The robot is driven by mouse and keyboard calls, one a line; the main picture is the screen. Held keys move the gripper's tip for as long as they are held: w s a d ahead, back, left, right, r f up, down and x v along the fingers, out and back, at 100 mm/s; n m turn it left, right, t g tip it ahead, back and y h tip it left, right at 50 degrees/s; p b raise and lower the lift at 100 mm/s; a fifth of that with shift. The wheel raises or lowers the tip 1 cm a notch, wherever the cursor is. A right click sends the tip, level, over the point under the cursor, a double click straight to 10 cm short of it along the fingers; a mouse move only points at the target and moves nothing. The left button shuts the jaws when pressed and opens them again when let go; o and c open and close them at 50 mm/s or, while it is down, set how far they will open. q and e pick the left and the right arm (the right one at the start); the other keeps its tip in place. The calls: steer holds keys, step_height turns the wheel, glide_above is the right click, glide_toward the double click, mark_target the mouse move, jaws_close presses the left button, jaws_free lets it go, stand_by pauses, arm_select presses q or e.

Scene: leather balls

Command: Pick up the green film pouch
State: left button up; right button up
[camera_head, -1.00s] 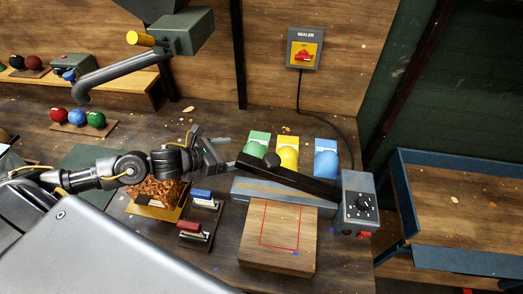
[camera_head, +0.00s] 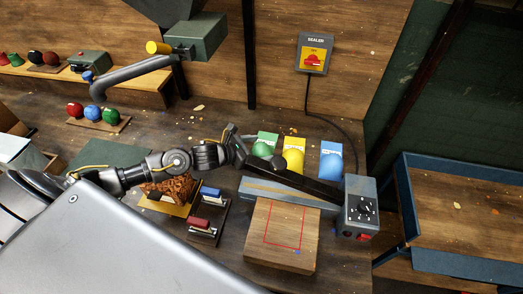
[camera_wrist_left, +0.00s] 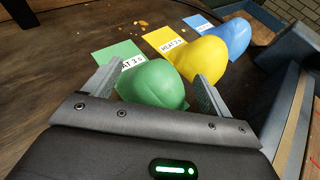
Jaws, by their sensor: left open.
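The green film pouch (camera_head: 264,147) lies on the workbench behind the sealer, at the left end of a row of three. In the left wrist view the green pouch (camera_wrist_left: 152,84) shows a rounded green bulge and a flat part with a printed label. My left gripper (camera_head: 247,146) is open at the pouch's left side. In the left wrist view its two fingers (camera_wrist_left: 157,90) stand on either side of the green bulge, with a gap to the right finger. My right gripper is not in view.
A yellow pouch (camera_head: 294,155) and a blue pouch (camera_head: 331,160) lie close to the right. The sealer's dark arm and grey control box (camera_head: 359,206) are in front of them.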

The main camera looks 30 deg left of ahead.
arm_select(q)
steer(key=c, duration=1.2)
steer(key=shift+r, duration=0.1)
steer(key=shift+r+b, duration=0.4)
steer(key=shift+r, duration=0.1)
step_height(320, 180, up, 2)
steer(key=shift+r+b, duration=0.15)
steer(key=shift+b, duration=0.4)
steer(key=s+a+b, duration=0.1)
steer(key=s+a, duration=0.1)
steer(key=a, duration=0.3)
steer(key=s+a+b, duration=0.2)
steer(key=a, duration=0.3)
steer(key=s+a+b, duration=0.2)
steer(key=a, duration=0.3)
steer(key=shift+s, duration=0.25)
steer(key=shift+s+a, duration=0.3)
steer(key=shift+a, duration=0.5)
